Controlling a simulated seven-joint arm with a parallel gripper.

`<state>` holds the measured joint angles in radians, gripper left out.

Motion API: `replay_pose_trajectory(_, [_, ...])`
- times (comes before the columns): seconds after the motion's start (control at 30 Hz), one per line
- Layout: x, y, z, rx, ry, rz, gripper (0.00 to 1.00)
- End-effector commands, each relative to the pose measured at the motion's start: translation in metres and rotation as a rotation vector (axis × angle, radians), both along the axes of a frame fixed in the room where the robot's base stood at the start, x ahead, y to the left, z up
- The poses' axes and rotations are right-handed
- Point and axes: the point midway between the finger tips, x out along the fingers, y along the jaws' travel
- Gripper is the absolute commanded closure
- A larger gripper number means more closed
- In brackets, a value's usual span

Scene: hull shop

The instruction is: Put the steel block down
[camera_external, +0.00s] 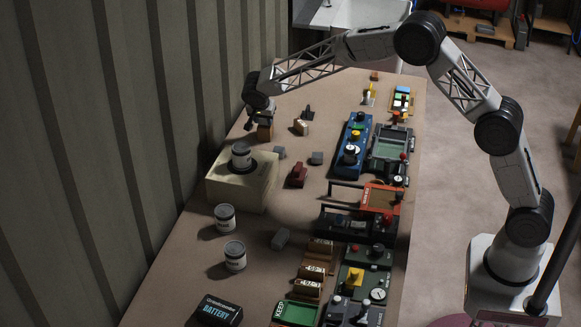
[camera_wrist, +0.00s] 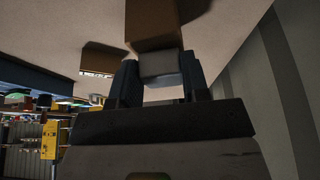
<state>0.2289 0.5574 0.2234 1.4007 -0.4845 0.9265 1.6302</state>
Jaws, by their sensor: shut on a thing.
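The steel block (camera_wrist: 160,66) is a small grey block between the two fingers of my gripper (camera_wrist: 160,80) in the wrist view. My gripper is shut on it. A brown block (camera_wrist: 150,22) lies directly beyond the steel block, and the two look touching or nearly so. In the external view my gripper (camera_external: 262,119) points down at the far left of the bench, just above the brown block (camera_external: 264,133). The steel block is not clearly visible there. I cannot tell whether it rests on the brown block.
Other grey blocks (camera_external: 280,152) (camera_external: 316,158) (camera_external: 281,238) lie on the bench (camera_external: 262,270). A tan block (camera_external: 301,128) is right of my gripper. Machines (camera_external: 352,145) fill the right side; a ribbed wall is left.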

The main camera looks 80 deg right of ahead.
Motion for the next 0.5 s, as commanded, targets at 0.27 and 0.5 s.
replay_pose_trajectory(0.27, [0.0003,-0.0001,-0.0014,0.000,-0.001,0.000,0.92])
replay_pose_trajectory(0.5, [0.0001,0.0000,-0.0025,0.000,0.000,0.000,0.32])
